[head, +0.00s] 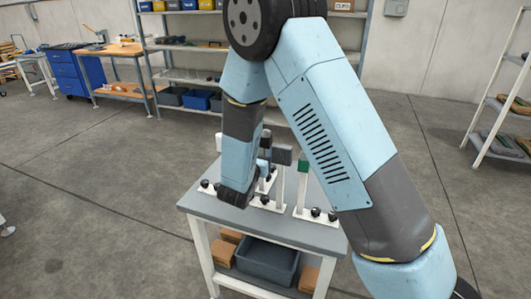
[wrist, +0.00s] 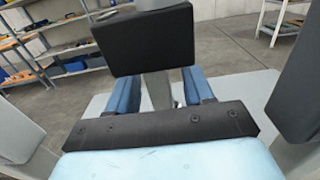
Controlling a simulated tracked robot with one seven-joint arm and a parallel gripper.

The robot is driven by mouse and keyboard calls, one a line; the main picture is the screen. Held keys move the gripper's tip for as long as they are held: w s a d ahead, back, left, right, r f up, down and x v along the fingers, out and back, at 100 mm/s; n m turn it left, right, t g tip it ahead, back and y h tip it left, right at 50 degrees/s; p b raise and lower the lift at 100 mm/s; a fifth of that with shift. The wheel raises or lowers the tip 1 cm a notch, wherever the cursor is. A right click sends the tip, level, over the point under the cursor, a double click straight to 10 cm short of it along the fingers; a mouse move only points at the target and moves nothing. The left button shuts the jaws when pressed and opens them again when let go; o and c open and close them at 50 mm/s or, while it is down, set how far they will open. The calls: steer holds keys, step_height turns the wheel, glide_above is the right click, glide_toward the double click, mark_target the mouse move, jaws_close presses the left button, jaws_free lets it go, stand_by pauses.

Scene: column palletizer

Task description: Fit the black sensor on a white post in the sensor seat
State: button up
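A black block (wrist: 150,42), which looks like the sensor, sits on top of a pale post (wrist: 158,90) in the wrist view, with a grey round part above it. In the head view a dark block (head: 281,156) tops a white post (head: 279,186) on the grey table. My gripper (wrist: 163,88) has its two blue fingers on either side of the pale post, below the black block. A narrow gap shows between the post and the right finger. In the head view my arm hides most of my gripper (head: 264,164). I cannot make out the sensor seat.
A white post with a green block (head: 303,166) stands to the right on the table (head: 310,233). White bases with black knobs stand around. In the wrist view, large blocks stand close at left (wrist: 20,120) and right (wrist: 302,95). A bin (head: 267,262) is below.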

steer(key=shift+r, duration=0.1)
steer(key=v, duration=1.2)
